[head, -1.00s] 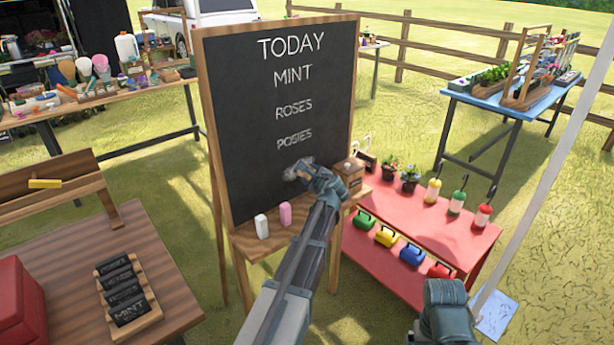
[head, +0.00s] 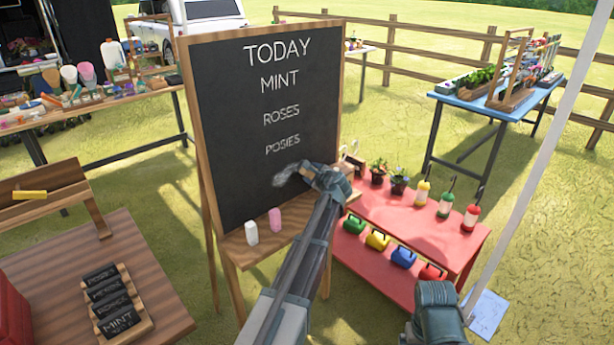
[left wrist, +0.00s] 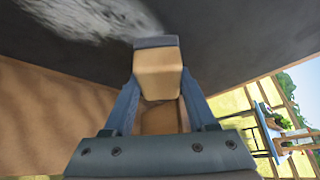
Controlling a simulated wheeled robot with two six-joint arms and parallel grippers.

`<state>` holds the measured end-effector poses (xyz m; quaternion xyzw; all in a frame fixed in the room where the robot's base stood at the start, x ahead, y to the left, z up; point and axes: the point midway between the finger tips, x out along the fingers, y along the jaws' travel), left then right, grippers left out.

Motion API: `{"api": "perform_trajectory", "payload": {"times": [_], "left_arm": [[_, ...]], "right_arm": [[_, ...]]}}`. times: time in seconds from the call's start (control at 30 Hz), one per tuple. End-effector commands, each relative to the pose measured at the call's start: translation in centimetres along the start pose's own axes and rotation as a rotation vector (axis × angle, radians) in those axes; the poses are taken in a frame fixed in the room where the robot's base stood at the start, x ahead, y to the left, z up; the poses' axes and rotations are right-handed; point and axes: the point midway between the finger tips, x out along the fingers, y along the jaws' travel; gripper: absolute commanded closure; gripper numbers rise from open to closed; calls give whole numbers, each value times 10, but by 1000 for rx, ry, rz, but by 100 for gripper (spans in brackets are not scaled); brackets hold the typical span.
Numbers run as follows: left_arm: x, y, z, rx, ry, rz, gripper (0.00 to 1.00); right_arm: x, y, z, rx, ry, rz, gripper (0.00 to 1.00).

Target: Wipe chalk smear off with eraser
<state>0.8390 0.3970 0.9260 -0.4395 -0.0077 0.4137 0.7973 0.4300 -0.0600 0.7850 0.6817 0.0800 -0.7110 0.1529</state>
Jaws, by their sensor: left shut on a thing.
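The chalkboard (head: 235,140) stands on a wooden easel with TODAY, MINT, ROSES and POSIES written on it. A pale chalk smear (head: 287,177) lies low on the board, below POSIES. It also shows in the left wrist view (left wrist: 90,18), left of the eraser. My left gripper (head: 318,174) is shut on the tan eraser (left wrist: 158,78), whose dark pad (left wrist: 156,42) faces the board. The eraser is beside the smear's right end; whether it touches the board is unclear. My right gripper (head: 437,310) is at the lower right, its fingers hidden.
White (head: 251,232) and pink (head: 274,219) chalk pieces stand on the easel ledge (head: 240,258). A red shelf (head: 440,238) with pots, bottles and watering cans is close on the right. A wooden table (head: 130,245) with small signs is at left.

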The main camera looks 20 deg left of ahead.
Motion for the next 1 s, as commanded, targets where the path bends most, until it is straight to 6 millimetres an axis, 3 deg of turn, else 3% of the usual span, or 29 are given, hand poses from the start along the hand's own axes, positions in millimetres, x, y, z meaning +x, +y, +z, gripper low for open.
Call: {"api": "perform_trajectory", "payload": {"times": [0.43,1.0], "left_arm": [[0,-1,-1,0,-2,0,87],[-12,24,21,0,-2,1,87]], "right_arm": [[0,0,0,0,0,0,7],[0,0,0,0,0,0,7]]}}
